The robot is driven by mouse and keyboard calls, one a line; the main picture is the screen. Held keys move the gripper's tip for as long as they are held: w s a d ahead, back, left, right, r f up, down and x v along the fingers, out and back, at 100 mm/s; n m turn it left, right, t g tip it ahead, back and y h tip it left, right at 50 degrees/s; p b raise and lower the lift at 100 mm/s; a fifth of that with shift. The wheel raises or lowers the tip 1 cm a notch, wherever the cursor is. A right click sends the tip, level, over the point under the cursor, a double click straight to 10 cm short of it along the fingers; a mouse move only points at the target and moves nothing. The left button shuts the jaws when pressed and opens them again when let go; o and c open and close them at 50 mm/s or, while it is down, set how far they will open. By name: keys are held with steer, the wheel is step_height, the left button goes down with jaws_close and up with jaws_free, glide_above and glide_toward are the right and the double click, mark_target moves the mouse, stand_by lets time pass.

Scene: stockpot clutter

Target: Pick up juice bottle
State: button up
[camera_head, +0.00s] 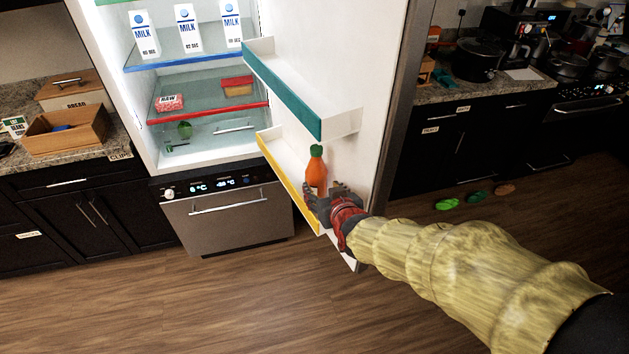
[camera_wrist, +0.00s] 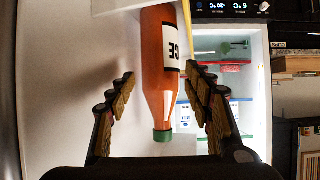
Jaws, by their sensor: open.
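The juice bottle (camera_head: 316,171) is orange with a green cap and stands in the lower, yellow-edged door shelf (camera_head: 289,186) of the open fridge. In the wrist view the bottle (camera_wrist: 161,75) appears upside down, with a white label on its side. My gripper (camera_head: 326,196) is at the bottle in the head view, in front of its lower part. In the wrist view my gripper's fingers (camera_wrist: 164,92) are spread apart, one on each side of the bottle, with gaps to it. The bottle's base is hidden.
A teal-edged door shelf (camera_head: 290,92) is above the bottle. The fridge holds milk cartons (camera_head: 188,28), a raw meat pack (camera_head: 170,103) and a red-lidded container (camera_head: 237,87). A counter with a wooden box (camera_head: 66,133) is at left. Green and brown items (camera_head: 447,204) lie on the floor at right.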

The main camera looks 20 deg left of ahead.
mark_target(319, 186)
steer(key=x, duration=0.3)
steer(key=b+x, duration=0.1)
steer(key=x, duration=0.2)
steer(key=shift+f, duration=0.4)
steer(key=shift+c, duration=0.4)
steer(key=c, duration=1.1)
steer(key=shift+r, duration=0.1)
jaws_close()
steer(key=shift+a, duration=0.1)
